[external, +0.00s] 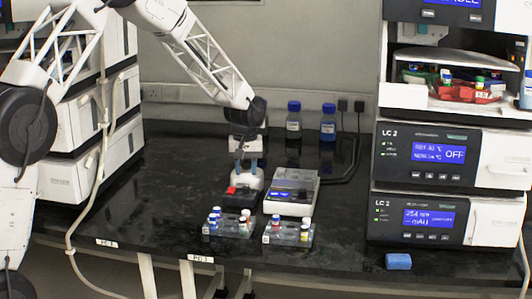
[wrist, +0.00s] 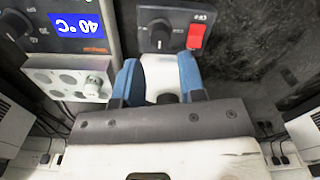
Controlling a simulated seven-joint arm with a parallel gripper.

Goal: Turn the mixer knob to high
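The mixer is a small unit with a dark base and pale top, standing on the black bench in the external view (external: 247,180). Its grey front panel in the wrist view (wrist: 175,14) carries a round dark knob (wrist: 160,34) with a red rocker switch (wrist: 197,36) beside it. My gripper (external: 247,163) is just above the mixer, pointing down. In the wrist view its two blue fingers (wrist: 160,80) are spread apart, with the knob beyond their tips and apparently not between them. A small dark round part shows between the fingers. The knob is too small to see in the external view.
A white heater block (external: 294,192) stands right beside the mixer; its display in the wrist view (wrist: 78,17) reads 40 °C. Two vial racks (external: 228,226) (external: 288,235) stand in front. Blue-capped bottles (external: 294,120) are behind. Instrument stacks flank the bench.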

